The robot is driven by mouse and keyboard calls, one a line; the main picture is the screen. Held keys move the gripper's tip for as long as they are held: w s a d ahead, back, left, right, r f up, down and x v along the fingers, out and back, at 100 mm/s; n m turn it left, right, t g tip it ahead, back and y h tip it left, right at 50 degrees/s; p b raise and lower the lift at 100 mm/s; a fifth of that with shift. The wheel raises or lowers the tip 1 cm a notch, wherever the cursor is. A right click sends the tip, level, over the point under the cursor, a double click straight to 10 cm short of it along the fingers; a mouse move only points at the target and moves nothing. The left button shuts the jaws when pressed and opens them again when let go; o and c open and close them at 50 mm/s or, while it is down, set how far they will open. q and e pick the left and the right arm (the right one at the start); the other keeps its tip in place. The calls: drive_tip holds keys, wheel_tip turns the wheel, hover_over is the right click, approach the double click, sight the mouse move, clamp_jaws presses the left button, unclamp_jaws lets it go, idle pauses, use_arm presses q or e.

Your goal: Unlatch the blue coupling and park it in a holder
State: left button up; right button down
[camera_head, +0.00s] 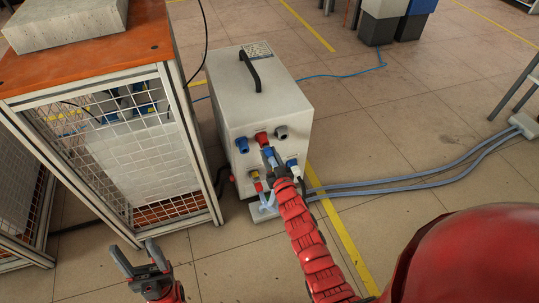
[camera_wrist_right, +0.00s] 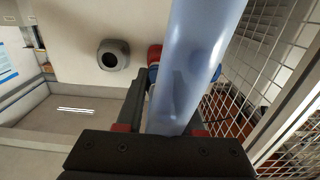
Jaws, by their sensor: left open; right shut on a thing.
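The white induction heater box (camera_head: 240,100) stands on the floor with a row of blue (camera_head: 242,145), red (camera_head: 262,138) and grey (camera_head: 281,132) holders on its front. My right gripper (camera_head: 270,157) is shut on the blue coupling with its pale hose, at the red holder. In the right wrist view, the pale hose (camera_wrist_right: 190,70) runs up between the fingers. The blue coupling (camera_wrist_right: 153,76) shows partly behind it, against the red holder (camera_wrist_right: 154,52); how far it is seated is hidden. My left gripper (camera_head: 138,258) is open and empty, low at the left.
Below the holders are a brass fitting with a red coupling (camera_head: 258,187) and a white fitting with a blue ring (camera_head: 292,164). A mesh cage with an orange top (camera_head: 120,60) stands close on the left. Pale hoses (camera_head: 400,183) run right along the floor.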

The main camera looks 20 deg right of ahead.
drive_tip(key=shift+w, duration=0.65)
drive_tip(key=shift+c, duration=2.3)
unclamp_jaws()
drive_tip(key=shift+s, duration=0.1)
drive_tip(key=s+p, duration=0.4)
drive_tip(key=s, duration=1.3)
drive_tip(key=shift+s+d, duration=0.15)
drive_tip(key=shift+d, duration=0.15)
drive_tip(key=shift+r, duration=0.15)
